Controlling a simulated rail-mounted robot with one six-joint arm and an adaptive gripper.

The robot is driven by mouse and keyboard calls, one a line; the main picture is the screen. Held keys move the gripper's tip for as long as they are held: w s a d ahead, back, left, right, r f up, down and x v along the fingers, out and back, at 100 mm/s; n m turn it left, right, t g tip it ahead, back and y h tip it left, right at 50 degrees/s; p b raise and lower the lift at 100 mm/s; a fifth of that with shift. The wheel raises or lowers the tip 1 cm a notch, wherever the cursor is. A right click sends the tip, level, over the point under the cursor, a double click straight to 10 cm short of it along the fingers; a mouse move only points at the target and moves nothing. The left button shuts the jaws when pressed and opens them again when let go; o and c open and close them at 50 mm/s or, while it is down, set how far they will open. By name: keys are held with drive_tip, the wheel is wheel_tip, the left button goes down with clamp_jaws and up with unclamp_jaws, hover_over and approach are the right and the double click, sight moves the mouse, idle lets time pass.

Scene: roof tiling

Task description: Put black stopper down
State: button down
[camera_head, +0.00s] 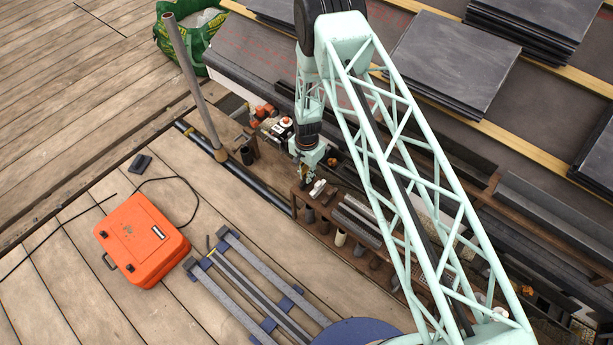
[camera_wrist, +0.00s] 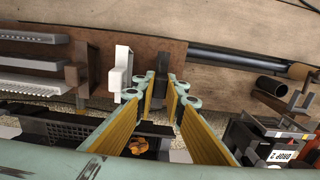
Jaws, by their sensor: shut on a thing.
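My gripper (camera_head: 304,172) is over the brown wooden rack beside the deck. In the wrist view my gripper (camera_wrist: 161,80) points its two yellow-padded fingers at a narrow dark piece, the black stopper (camera_wrist: 161,66). The fingertips are shut on it, one on each side. The stopper stands against the brown board of the rack (camera_wrist: 145,50); whether it rests there or hangs just above cannot be told. In the head view the stopper is too small to make out.
A white bracket-like piece (camera_wrist: 122,70) stands just left of the stopper. Grey channels (camera_wrist: 30,62) lie farther left. A black pipe (camera_wrist: 235,62) and a short dark tube (camera_wrist: 270,86) are at the right. An orange case (camera_head: 142,238) sits on the open deck.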

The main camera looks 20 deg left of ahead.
drive_tip(key=c, duration=2.7)
unclamp_jaws()
drive_tip(key=shift+r, duration=0.1)
drive_tip(key=shift+r+p, duration=1.2)
drive_tip(key=shift+r, duration=4.8)
drive_tip(key=shift+r, duration=0.1)
